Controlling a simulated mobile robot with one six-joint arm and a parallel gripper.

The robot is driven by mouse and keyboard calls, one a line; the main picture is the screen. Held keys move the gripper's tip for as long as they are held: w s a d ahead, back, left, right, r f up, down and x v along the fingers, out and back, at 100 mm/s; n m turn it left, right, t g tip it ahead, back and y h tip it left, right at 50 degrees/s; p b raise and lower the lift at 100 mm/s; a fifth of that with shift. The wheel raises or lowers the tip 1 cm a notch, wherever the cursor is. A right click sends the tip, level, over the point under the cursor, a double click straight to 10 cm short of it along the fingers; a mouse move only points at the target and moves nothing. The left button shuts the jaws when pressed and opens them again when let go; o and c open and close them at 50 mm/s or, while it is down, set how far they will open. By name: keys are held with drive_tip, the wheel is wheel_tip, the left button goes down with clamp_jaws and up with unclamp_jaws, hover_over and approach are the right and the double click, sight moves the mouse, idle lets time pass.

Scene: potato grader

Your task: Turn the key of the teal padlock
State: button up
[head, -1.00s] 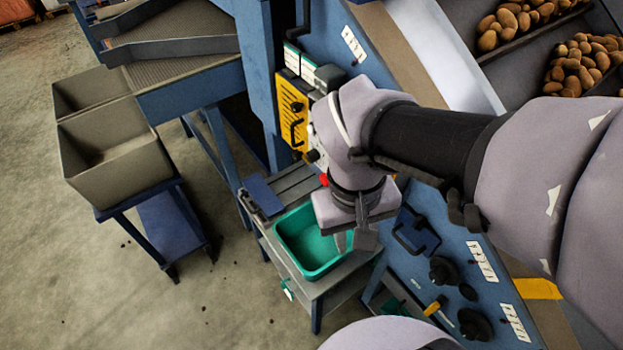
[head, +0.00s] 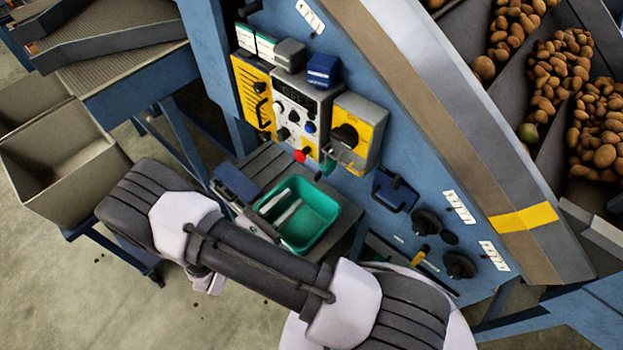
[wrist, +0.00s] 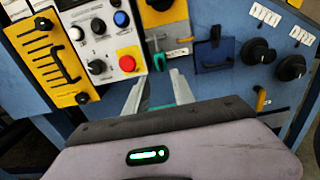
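The teal padlock (head: 327,168) hangs at the lower edge of the yellow switch box (head: 357,131) on the blue machine panel. It also shows small in the wrist view (wrist: 159,61), just beyond my fingertips. A key cannot be made out on it. My gripper (wrist: 160,76) is open and empty, its two pale fingers apart and pointing toward the panel. In the head view its fingers (head: 281,205) show over the teal tray, apart from the padlock.
The teal tray (head: 327,200) sits on a grey bench below the panel. A control box (head: 304,110) with knobs and a red button (head: 301,155) is left of the switch box. A blue padlock-like plate (head: 394,190) and black knobs (head: 460,265) are to the right.

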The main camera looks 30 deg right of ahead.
sight(315, 178)
drive_tip(key=b+x, duration=0.1)
drive_tip(key=x, duration=0.8)
drive_tip(key=shift+d, duration=0.2)
clamp_jaws()
